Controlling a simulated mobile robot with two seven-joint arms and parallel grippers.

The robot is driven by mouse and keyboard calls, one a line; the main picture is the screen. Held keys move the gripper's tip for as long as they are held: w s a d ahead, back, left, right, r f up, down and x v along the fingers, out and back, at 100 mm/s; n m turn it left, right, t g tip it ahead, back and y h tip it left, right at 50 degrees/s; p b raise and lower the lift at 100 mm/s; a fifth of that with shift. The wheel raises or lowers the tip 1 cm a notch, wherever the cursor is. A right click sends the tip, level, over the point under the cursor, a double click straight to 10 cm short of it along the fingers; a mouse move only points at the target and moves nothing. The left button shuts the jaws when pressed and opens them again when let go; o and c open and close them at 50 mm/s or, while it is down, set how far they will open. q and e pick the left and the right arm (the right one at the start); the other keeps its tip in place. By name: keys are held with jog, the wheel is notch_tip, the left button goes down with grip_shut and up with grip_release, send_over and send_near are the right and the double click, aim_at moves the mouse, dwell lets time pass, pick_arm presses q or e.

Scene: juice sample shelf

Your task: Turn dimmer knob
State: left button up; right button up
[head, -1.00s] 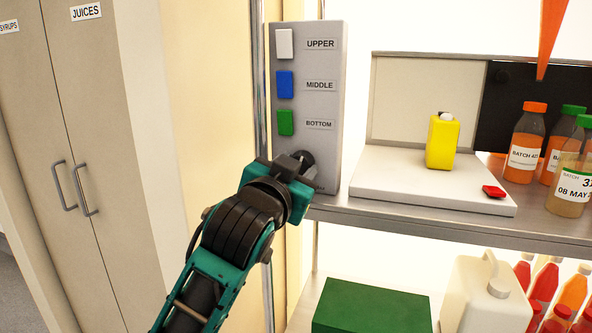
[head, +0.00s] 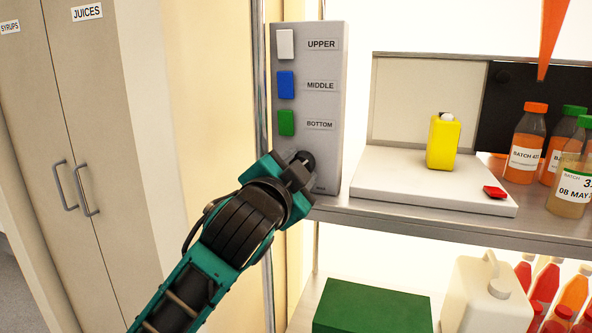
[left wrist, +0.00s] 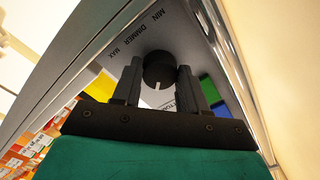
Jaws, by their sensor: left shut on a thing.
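The dimmer knob (head: 306,158) is black and round, low on the grey control panel (head: 330,120). In the left wrist view the knob (left wrist: 158,70) shows a pale pointer mark facing the gripper's palm, with MIN, DIMMER and MAX printed beyond it. My left gripper (head: 297,170) is at the panel's lower part, its fingers on either side of the knob; it is shut on the knob. In the left wrist view the gripper (left wrist: 157,84) has one dark finger on each side of the knob. My right gripper is not in view.
White, blue (head: 286,85) and green (head: 286,123) switches sit above the knob, labelled UPPER, MIDDLE and BOTTOM. A shelf to the right holds a white board (head: 400,190), a yellow jug (head: 443,142) and juice bottles (head: 526,145). A metal post (head: 258,80) stands left of the panel.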

pick_arm(q)
jog(key=o, duration=1)
jog(key=shift+o, duration=0.2)
jog(key=v, duration=1.3)
jog(key=shift+b, duration=0.4)
jog(key=shift+w, duration=0.1)
jog(key=a+f+n+g+y, duration=0.1)
jog(key=a+f+n+g, duration=0.15)
jog(key=f, duration=1.05)
jog(key=a+f+n+g+y, duration=0.1)
jog(key=a+f+n+g, duration=0.2)
jog(key=f, duration=1)
jog(key=s+a+f+n, duration=0.2)
jog(key=s+a+f, duration=0.2)
jog(key=s+f, duration=0.3)
jog(key=s+a+f+n+y, duration=0.1)
jog(key=s+a+f+n, duration=0.2)
jog(key=s+f, duration=0.3)
notch_tip(320, 180, down, 6)
jog(key=shift+s+a+r+g+y, duration=0.2)
jog(key=shift+s+a+g+y, duration=0.15)
jog(key=shift+a+g, duration=0.1)
